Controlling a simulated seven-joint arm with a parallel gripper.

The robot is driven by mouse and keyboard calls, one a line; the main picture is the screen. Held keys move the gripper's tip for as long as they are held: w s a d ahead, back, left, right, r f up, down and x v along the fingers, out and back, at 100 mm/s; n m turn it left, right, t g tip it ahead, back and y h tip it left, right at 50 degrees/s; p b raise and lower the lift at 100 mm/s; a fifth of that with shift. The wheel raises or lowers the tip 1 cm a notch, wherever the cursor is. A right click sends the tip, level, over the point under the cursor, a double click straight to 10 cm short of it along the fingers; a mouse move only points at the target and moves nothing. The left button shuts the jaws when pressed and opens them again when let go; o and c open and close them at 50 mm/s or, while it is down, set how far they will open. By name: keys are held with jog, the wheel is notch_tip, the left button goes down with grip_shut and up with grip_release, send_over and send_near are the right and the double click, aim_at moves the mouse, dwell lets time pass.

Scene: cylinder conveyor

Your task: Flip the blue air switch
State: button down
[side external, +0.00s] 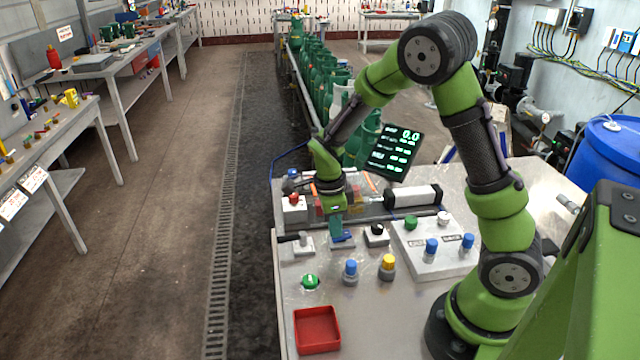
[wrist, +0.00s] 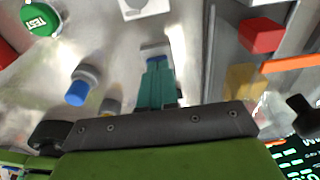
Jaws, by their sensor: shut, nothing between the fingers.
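A small switch with a blue lever (side external: 343,240) sits on the metal bench, directly by the fingertips of my gripper (side external: 336,234). My gripper points down with its teal fingers shut and nothing between them. In the wrist view the closed fingers (wrist: 155,70) reach over a pale base with a bluish part (wrist: 153,50) just at their tips. The fingers cover much of the switch, so I cannot tell whether they touch it or which way its lever lies.
A red tray (side external: 317,330) lies at the front. A display (side external: 395,152) stands behind.

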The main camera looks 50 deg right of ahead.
jog(key=shift+s+d+f, duration=0.25)
jog(key=shift+s+d, duration=0.55)
jog(key=shift+s, duration=0.05)
notch_tip(320, 180, up, 15)
jog(key=w+a, duration=0.2)
jog(key=shift+w+f, duration=0.2)
jog(key=shift+n, duration=0.4)
